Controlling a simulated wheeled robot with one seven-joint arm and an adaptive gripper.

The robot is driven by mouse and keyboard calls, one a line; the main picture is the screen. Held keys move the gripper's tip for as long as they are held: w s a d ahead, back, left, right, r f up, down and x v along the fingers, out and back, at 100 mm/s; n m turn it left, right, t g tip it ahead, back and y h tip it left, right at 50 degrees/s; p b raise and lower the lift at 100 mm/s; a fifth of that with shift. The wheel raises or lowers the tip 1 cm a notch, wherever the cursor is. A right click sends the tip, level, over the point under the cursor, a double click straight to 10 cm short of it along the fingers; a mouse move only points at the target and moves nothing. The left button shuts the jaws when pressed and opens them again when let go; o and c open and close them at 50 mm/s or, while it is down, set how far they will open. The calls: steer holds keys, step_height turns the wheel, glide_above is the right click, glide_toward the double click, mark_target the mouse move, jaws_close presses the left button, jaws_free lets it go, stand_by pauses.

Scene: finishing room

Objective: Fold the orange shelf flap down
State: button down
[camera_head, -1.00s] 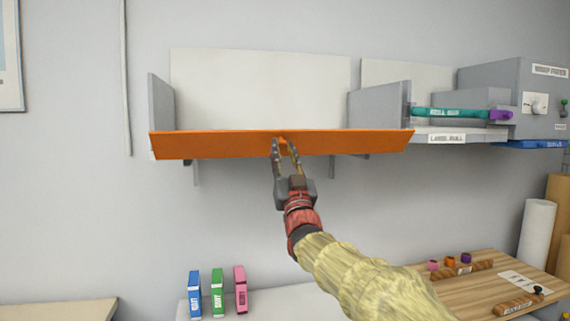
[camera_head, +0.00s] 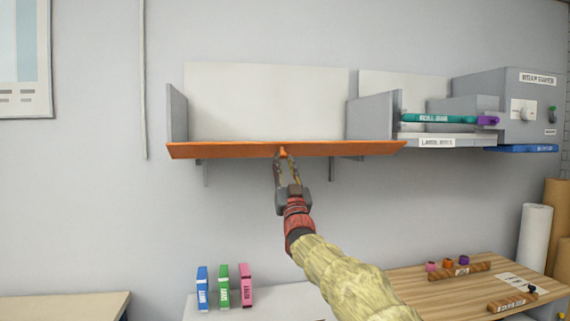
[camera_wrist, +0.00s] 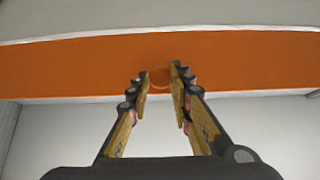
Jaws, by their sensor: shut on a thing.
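The orange shelf flap (camera_head: 225,150) is a long panel along the front of the wall shelf. In the head view it looks narrow and tilted, its face seen at a shallow angle. My gripper (camera_head: 284,156) is at the middle of the flap and shut on its small orange knob (camera_head: 283,151). In the wrist view the flap (camera_wrist: 70,68) crosses the picture as a wide orange band. The fingertips (camera_wrist: 159,76) lie either side of the round knob, which is partly hidden between them.
The shelf has grey side panels (camera_head: 177,113) and dark brackets below. Several coloured boxes (camera_head: 223,286) stand on a lower surface. The wall below the flap is clear.

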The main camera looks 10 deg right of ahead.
steer(key=shift+w+f, duration=0.25)
steer(key=shift+f, duration=0.3)
steer(key=shift+w+f, duration=0.25)
steer(key=shift+f, duration=0.25)
steer(key=c, duration=2.1)
jaws_free()
steer(key=o, duration=0.3)
steer(key=shift+w+f, duration=0.15)
steer(key=shift+w, duration=0.45)
steer(key=shift+o, duration=1.3)
steer(key=shift+s+r, duration=0.55)
steer(key=shift+s, duration=0.05)
steer(key=v, duration=1.2)
steer(key=shift+w, duration=0.1)
